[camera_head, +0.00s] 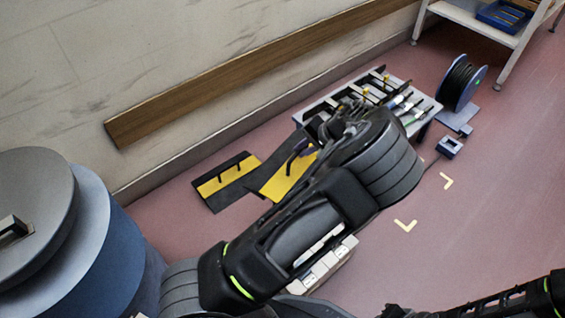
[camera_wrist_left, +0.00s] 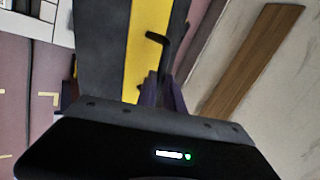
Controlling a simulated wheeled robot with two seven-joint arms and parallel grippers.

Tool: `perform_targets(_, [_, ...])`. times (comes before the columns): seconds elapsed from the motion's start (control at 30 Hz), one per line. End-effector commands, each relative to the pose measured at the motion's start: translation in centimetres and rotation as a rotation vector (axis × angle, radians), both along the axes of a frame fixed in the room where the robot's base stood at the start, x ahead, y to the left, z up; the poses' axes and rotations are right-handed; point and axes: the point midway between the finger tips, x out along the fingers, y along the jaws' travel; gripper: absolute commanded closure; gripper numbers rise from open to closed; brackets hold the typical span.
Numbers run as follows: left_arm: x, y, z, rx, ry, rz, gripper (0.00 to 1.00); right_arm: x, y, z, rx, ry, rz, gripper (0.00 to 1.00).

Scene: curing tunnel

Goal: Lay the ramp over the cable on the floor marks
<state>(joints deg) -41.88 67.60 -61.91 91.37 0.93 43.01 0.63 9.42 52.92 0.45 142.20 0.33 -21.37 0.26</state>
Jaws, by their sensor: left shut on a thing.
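My left gripper (camera_head: 303,150) is shut on the black handle of a black ramp with a yellow band (camera_head: 278,181); my arm hides part of this ramp in the head view. In the left wrist view the held ramp (camera_wrist_left: 105,50) fills the upper middle, with the gripper's purple fingers (camera_wrist_left: 162,95) at its handle. A second, similar ramp (camera_head: 207,189) lies on the floor by the wall, left of the held one. Two cream corner marks, one nearer (camera_head: 405,225) and one farther (camera_head: 447,181), are on open floor. A thin cable (camera_head: 432,164) shows near the farther mark.
A low rack of tools (camera_head: 424,117) stands behind my left arm. A cable reel (camera_head: 462,83) and a small dark box (camera_head: 449,147) stand right of it. A white shelf (camera_head: 470,23) is at the back right, a large blue-grey drum (camera_head: 95,235) at the left.

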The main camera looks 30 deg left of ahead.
Motion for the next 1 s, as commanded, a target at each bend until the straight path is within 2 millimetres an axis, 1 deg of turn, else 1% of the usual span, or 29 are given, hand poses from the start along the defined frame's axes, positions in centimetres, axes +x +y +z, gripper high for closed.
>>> perform_targets(0.03, [0.5, -1.1, 1.7, 0.001, -0.01, 0.0, 1.0, 0.0, 0.0, -0.4, 0.0, -0.001, -0.001, 1.0])
perform_targets(0.2, [0.8, -4.8, 6.9, 0.001, -0.01, 0.01, 1.0, 0.2, -0.1, -1.0, -0.002, -0.003, -0.002, 1.0])
perform_targets(0.4, [-0.1, -8.6, 12.7, -0.001, -0.008, 0.028, 1.0, 0.3, -0.1, -1.7, -0.003, -0.006, -0.006, 1.0])
perform_targets(0.5, [-0.8, -9.9, 14.8, -0.002, -0.004, 0.037, 1.0, 0.3, -0.2, -2.0, -0.003, -0.007, -0.006, 1.0])
perform_targets(0.6, [-1.4, -10.9, 16.4, -0.002, -0.002, 0.044, 1.0, 0.3, -0.2, -2.1, -0.004, -0.008, -0.006, 1.0])
perform_targets(0.7, [-1.8, -11.4, 17.4, -0.003, -0.001, 0.05, 1.0, 0.4, -0.2, -2.2, -0.004, -0.008, -0.006, 1.0])
perform_targets(0.8, [-2.0, -11.6, 17.9, -0.002, 0.0, 0.053, 1.0, 0.4, -0.2, -2.2, -0.004, -0.009, -0.007, 1.0])
perform_targets(1.0, [-2.0, -11.6, 18.0, -0.002, 0.001, 0.054, 1.0, 0.4, -0.2, -2.2, -0.004, -0.009, -0.007, 1.0])
